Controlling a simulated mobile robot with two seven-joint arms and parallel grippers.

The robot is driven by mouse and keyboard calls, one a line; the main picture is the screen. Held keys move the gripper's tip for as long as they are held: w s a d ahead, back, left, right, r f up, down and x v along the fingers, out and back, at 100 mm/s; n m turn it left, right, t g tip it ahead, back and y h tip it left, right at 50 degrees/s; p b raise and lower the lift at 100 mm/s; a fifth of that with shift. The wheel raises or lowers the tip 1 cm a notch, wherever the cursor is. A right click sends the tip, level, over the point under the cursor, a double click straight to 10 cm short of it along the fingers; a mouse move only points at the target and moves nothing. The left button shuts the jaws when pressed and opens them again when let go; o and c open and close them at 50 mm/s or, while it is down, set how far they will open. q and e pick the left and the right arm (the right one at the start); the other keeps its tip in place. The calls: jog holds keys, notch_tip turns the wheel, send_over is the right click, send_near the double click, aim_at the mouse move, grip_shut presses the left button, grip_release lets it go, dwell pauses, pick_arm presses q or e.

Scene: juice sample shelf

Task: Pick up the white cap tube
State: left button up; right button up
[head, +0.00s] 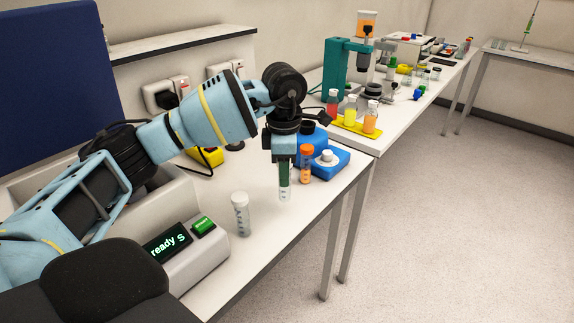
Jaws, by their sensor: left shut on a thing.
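My left gripper (284,155) points straight down over the near table and is shut on a clear tube (285,187) with dark green in its upper part. The tube hangs upright below the fingers; its top and cap are hidden by the gripper. I cannot tell whether its bottom clears the table. Another clear, whitish tube with a white cap (240,214) stands upright on the table, left of and nearer than the gripper, apart from it. My right gripper is not in view.
An orange-capped tube (306,163) stands just right of the held tube, beside a blue device (338,165) with a white knob. A grey device with a lit display (166,243) sits front left. The front table edge is clear.

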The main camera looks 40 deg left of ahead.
pick_arm(q)
jog(key=s+d+r, duration=0.1)
jog(key=s+d, duration=0.4)
jog(key=s, duration=0.6)
jog(key=shift+d, duration=0.15)
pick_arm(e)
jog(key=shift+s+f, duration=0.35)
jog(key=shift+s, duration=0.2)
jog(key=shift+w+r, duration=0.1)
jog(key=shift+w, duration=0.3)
